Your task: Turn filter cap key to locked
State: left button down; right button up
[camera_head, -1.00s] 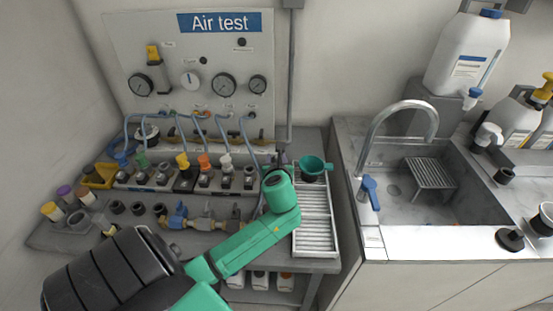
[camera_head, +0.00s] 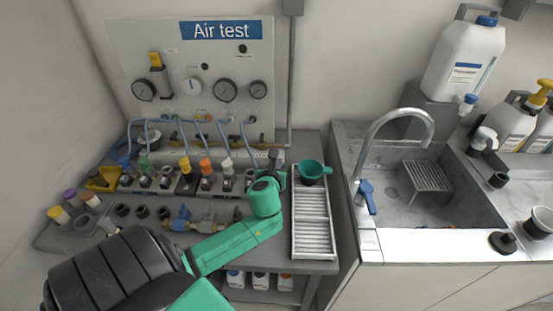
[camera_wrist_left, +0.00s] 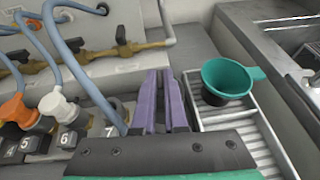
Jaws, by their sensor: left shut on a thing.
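My left gripper (camera_head: 275,157) reaches over the right end of the row of fittings on the bench. In the left wrist view its purple-tinted fingers (camera_wrist_left: 166,100) point away, close together beside the station marked 7. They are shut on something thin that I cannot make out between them. I cannot pick out the filter cap key or its locked mark for certain. A filter with a yellow top (camera_head: 156,62) is on the Air test panel (camera_head: 190,95), away from the gripper. My right gripper is not in view.
A green funnel cup (camera_head: 312,170) stands on the ribbed tray (camera_head: 314,225), just right of the gripper. Blue hoses (camera_wrist_left: 82,62) hang close on its left. The sink (camera_head: 405,190) lies further right. Several coloured fittings crowd the bench's left.

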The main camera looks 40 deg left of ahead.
pick_arm(q)
jog(key=shift+s+a+r+m+t+h+p, duration=0.1)
jog(key=shift+m+t+h+p, duration=0.1)
jog(key=shift+m+h+p, duration=0.25)
jog(key=shift+s+a+r+m+t+h+p, duration=0.1)
jog(key=shift+m+t+h+p, duration=0.15)
jog(key=shift+m+h, duration=0.2)
jog(key=shift+a+f+m+h+p, duration=0.1)
jog(key=shift+m+h+p, duration=0.2)
jog(key=shift+m+h, duration=0.15)
jog(key=shift+f+m+t+h, duration=0.15)
jog(key=shift+m+t+h, duration=0.3)
jog(key=shift+m+h, duration=0.5)
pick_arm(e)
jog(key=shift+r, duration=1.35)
pick_arm(q)
jog(key=shift+w, duration=0.1)
jog(key=c, duration=0.9)
grip_release()
jog(key=shift+c, duration=0.2)
jog(key=v, duration=1.4)
jog(key=shift+s, duration=0.3)
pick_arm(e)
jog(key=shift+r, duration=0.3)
pick_arm(q)
jog(key=shift+a, duration=0.1)
